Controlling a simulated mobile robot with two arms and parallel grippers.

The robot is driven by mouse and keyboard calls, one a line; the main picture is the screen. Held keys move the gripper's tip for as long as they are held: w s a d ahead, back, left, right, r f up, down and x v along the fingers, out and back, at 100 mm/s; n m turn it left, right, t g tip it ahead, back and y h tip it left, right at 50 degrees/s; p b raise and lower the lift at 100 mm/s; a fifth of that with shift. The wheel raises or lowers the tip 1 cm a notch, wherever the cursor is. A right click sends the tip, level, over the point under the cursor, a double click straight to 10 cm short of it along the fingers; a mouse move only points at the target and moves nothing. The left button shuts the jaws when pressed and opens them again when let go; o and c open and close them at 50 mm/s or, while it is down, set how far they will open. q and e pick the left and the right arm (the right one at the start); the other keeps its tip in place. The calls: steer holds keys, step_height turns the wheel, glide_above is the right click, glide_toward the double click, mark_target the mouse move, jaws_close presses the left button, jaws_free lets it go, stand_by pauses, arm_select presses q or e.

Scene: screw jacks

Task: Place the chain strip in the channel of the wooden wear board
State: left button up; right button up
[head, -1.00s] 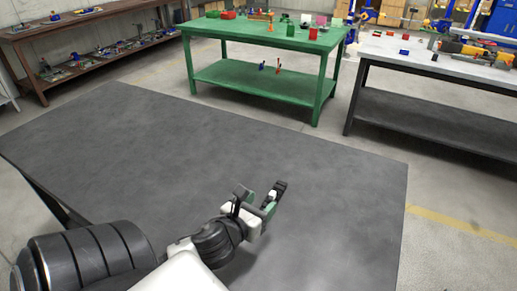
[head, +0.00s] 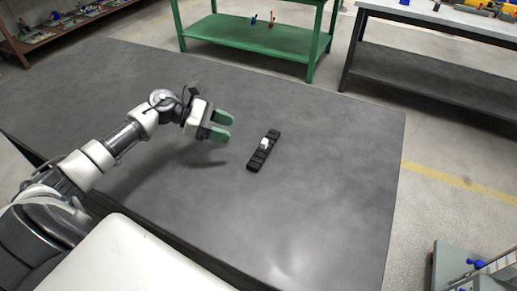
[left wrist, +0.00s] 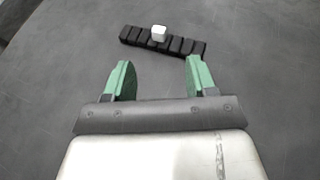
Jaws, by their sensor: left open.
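The chain strip (head: 257,159) is a black segmented bar with a small white block on its top. It lies flat on the dark grey table (head: 330,200), slanting in the head view. In the left wrist view the strip (left wrist: 185,45) lies crosswise just beyond the fingertips. My left gripper (head: 231,127) has green fingers spread apart, with nothing between them. It is to the left of the strip and apart from it; the left wrist view shows the open fingers (left wrist: 158,62) too. My right gripper is not in view. I see no wooden wear board.
The table top around the strip is clear. A green table (head: 250,35) and a grey-topped bench (head: 440,75) stand beyond it, their tops mostly cut off. A grey object with blue parts (head: 478,263) is at the lower right.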

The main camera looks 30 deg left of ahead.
mark_target(263, 141)
arm_select(q)
steer(key=p+x, duration=0.1)
steer(key=x, duration=0.4)
steer(key=shift+r, duration=0.15)
steer(key=p+x, duration=0.1)
steer(key=x, duration=0.4)
steer(key=shift+w+a, duration=0.1)
steer(key=shift+w, duration=0.05)
steer(key=shift+f, duration=0.35)
steer(key=shift+c, duration=0.4)
steer(key=shift+r, duration=0.1)
jaws_close()
